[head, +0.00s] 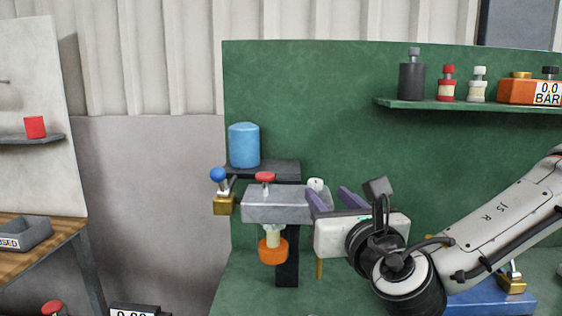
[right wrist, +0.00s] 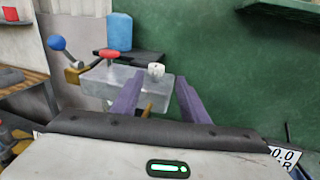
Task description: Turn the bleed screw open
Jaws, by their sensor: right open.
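A grey metal block (head: 285,207) stands on a dark post in front of the green panel. On its top are a red knob (head: 265,177) and a small white knob (head: 316,184). A brass fitting (head: 224,205) with a blue ball handle (head: 218,174) is at its left end. No label shows which part is the bleed screw. My right gripper (head: 330,198) is open and empty at the block's right end. In the right wrist view, the white knob (right wrist: 156,71) appears beyond and between the two purple fingers (right wrist: 157,90), apart from them. My left gripper is out of view.
A blue cylinder (head: 244,145) stands on a dark ledge behind the block. An orange cup-shaped part (head: 273,250) hangs below it. A green shelf (head: 470,105) at upper right holds several bottles and an orange gauge box (head: 517,91). Bare green panel lies above the gripper.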

